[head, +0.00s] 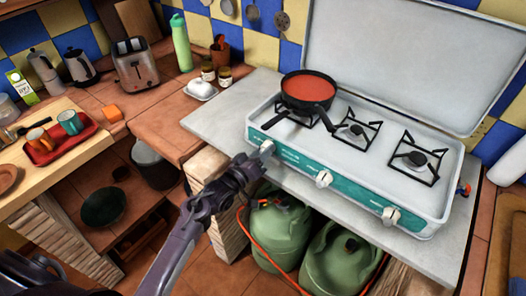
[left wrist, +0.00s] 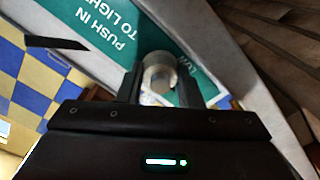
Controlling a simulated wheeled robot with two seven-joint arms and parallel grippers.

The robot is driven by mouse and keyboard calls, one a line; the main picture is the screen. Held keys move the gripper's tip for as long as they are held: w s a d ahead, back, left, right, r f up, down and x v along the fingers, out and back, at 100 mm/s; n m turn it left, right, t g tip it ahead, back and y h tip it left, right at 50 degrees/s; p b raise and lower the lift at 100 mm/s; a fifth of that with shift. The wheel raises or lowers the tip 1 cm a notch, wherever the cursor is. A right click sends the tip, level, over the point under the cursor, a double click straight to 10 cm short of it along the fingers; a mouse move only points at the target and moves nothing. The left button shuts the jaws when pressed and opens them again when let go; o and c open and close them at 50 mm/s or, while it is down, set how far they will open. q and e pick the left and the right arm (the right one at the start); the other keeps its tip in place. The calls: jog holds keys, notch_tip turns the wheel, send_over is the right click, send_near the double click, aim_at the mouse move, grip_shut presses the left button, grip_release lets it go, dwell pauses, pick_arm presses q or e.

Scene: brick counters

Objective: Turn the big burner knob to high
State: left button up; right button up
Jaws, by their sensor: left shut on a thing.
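The camp stove (head: 355,205) has a teal front panel with three pale knobs. My left gripper (head: 259,158) is at the leftmost knob (head: 267,147), below the burner with the pan. In the left wrist view, my left gripper (left wrist: 160,90) has its two dark fingers on either side of this knob (left wrist: 160,72), shut on it. The panel there reads "PUSH IN TO LIGHT", with part of "LOW" by the knob. The middle knob (head: 323,178) and right knob (head: 390,216) are untouched. The knob's exact setting is hard to read. My right gripper is not in view.
A pan of red sauce (head: 308,91) sits on the left burner, its handle toward the front left. The middle burner (head: 357,131) and right burner (head: 418,160) are bare. Green gas bottles (head: 278,230) with an orange hose stand below the counter. The raised lid (head: 405,60) stands behind.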

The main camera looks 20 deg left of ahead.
pick_arm(q)
jog(key=o, duration=0.7)
jog(key=shift+s+a+f, duration=0.15)
jog(key=shift+s+a, duration=0.05)
jog(key=shift+s, duration=0.3)
jog(key=b+v, duration=0.1)
jog(key=v, duration=0.5)
jog(key=shift+s, duration=0.4)
jog(key=shift+a, duration=0.1)
